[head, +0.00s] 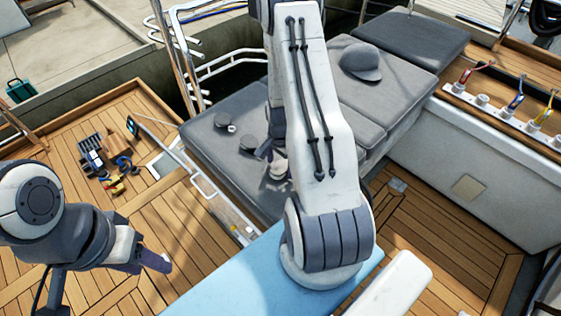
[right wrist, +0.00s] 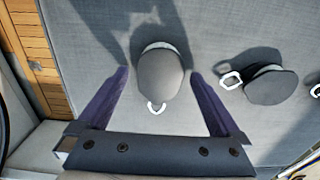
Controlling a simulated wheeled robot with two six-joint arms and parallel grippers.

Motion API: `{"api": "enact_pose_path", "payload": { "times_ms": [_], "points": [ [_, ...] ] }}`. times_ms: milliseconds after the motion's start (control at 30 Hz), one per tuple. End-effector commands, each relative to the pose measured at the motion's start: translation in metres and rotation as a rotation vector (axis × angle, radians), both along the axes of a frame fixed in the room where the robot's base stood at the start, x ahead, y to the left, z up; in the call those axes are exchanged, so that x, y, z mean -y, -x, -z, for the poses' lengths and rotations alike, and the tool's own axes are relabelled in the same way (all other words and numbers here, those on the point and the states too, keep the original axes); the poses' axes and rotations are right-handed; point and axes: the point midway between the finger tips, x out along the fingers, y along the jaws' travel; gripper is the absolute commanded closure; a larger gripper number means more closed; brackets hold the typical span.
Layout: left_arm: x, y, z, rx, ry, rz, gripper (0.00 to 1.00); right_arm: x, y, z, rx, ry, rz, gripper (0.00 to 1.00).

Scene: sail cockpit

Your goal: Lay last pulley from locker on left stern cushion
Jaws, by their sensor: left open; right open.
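In the right wrist view a dark grey pulley (right wrist: 165,78) with a white loop lies on the grey cushion (right wrist: 85,30). My right gripper (right wrist: 160,71) is open, with its two purple fingers on either side of this pulley, not closed on it. A second pulley (right wrist: 272,86) lies to its right, and part of a third shows at the right edge. In the head view two pulleys, one (head: 222,120) and another (head: 248,142), lie on the cushion; my right arm mostly hides its gripper there. My left gripper (head: 152,262) is open and empty over the deck at lower left.
A grey cap (head: 361,62) lies further back on the cushions. Several loose tools (head: 108,160) lie on the wooden deck at left. A light-blue surface (head: 235,280) is below my right arm. Coloured-handled fittings (head: 515,105) line the right coaming.

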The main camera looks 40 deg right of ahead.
Motion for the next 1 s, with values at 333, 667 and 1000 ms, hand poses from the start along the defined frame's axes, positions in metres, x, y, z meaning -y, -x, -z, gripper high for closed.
{"api": "enact_pose_path", "payload": {
  "times_ms": [333,667,1000],
  "points": [
    [0.0,0.0,0.001,0.0,0.0,0.0,0.5,0.001,-0.002,-0.048,0.006,0.004,0.0,0.0],
    [0.0,0.0,0.002,0.0,0.0,0.0,0.5,0.0,-0.001,-0.11,0.003,0.002,0.0,0.0],
    [0.0,0.0,0.002,0.0,0.0,0.0,0.5,-0.001,0.0,-0.124,-0.001,0.0,-0.005,0.0]
  ]
}}
